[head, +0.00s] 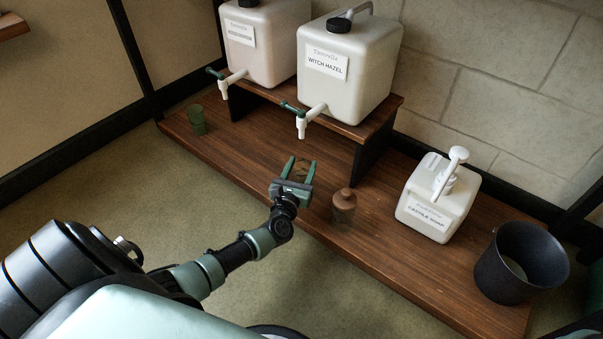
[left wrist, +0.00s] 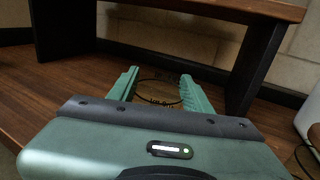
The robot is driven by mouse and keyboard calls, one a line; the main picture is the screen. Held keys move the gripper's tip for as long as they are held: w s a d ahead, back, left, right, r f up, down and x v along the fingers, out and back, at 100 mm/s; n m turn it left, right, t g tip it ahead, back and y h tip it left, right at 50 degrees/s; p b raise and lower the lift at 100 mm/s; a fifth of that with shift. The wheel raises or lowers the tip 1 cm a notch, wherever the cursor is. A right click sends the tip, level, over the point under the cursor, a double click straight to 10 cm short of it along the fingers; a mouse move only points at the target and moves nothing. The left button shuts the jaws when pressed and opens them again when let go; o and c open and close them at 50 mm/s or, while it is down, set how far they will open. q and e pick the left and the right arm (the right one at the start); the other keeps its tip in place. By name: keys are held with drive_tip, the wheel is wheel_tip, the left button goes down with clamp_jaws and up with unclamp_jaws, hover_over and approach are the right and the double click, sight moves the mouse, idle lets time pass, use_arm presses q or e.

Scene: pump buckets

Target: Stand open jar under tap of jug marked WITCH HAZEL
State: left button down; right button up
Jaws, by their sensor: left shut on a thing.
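The white jug marked WITCH HAZEL (head: 372,75) stands on the raised shelf in the head view. Its white tap (head: 311,115) with a green lever points down over the shelf's front edge. My left gripper (head: 300,168) is shut on the open jar, a see-through brownish jar (head: 303,172), in front of and below that tap. In the left wrist view the jar's dark round rim (left wrist: 160,104) shows between the green fingers (left wrist: 160,92). I cannot tell whether the jar's base touches the lower board. My right gripper is not in view.
A second jug (head: 268,50) with its own tap stands left of it. A green cup (head: 196,119) stands far left on the lower board (head: 400,262). A brown bottle (head: 343,207), a CASTILE SOAP pump jug (head: 432,205) and a dark bucket (head: 500,275) stand right of my gripper.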

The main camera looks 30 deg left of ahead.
use_arm(q)
drive_tip(key=shift+f, duration=0.15)
drive_tip(key=c, duration=0.6)
unclamp_jaws()
drive_tip(key=shift+c, duration=0.2)
drive_tip(key=shift+s+p, duration=0.2)
drive_tip(key=shift+p, duration=0.15)
drive_tip(key=p+v, duration=0.4)
drive_tip(key=v, duration=0.7)
drive_tip(key=shift+s+d, duration=0.25)
